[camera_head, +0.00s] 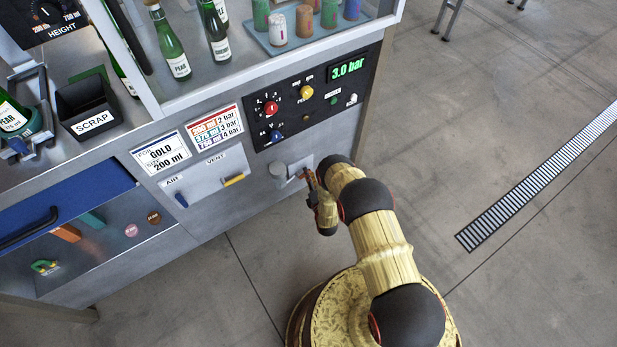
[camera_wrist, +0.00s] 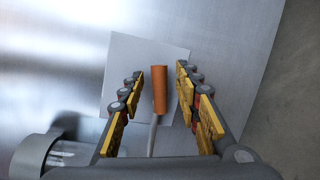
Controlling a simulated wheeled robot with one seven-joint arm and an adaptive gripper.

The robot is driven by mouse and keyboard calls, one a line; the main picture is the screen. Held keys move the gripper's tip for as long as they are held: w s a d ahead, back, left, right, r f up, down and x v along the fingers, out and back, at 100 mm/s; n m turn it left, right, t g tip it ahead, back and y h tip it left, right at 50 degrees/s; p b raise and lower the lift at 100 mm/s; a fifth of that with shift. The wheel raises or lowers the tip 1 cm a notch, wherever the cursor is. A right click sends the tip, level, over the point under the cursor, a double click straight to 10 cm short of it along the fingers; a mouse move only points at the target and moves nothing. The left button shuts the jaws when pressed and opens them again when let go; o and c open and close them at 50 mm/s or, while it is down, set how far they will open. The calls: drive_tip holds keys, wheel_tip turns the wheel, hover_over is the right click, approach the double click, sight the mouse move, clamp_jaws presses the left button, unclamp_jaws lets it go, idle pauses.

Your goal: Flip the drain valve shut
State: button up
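The drain valve shows in the wrist view as an orange-sleeved lever (camera_wrist: 160,90) on a thin grey rod, in front of a pale square plate (camera_wrist: 115,90). My gripper (camera_wrist: 160,72) is open, with one yellow-padded finger on each side of the orange sleeve. Gaps show between the sleeve and both fingers, so it does not look gripped. In the head view my gripper (camera_head: 309,180) is at the lower right of the machine front, beside a grey round fitting (camera_head: 278,171). There my gripper and arm mostly hide the lever.
Left of the drain fitting are a blue AIR lever (camera_head: 181,200) and a yellow VENT lever (camera_head: 234,180). Above is a black control panel (camera_head: 300,98) with knobs and a display reading 3.0 bar. A grey cylindrical part (camera_wrist: 35,155) is at the wrist view's lower left.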

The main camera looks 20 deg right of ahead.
drive_tip(key=shift+w, duration=0.15)
drive_tip(key=shift+c, duration=1)
clamp_jaws()
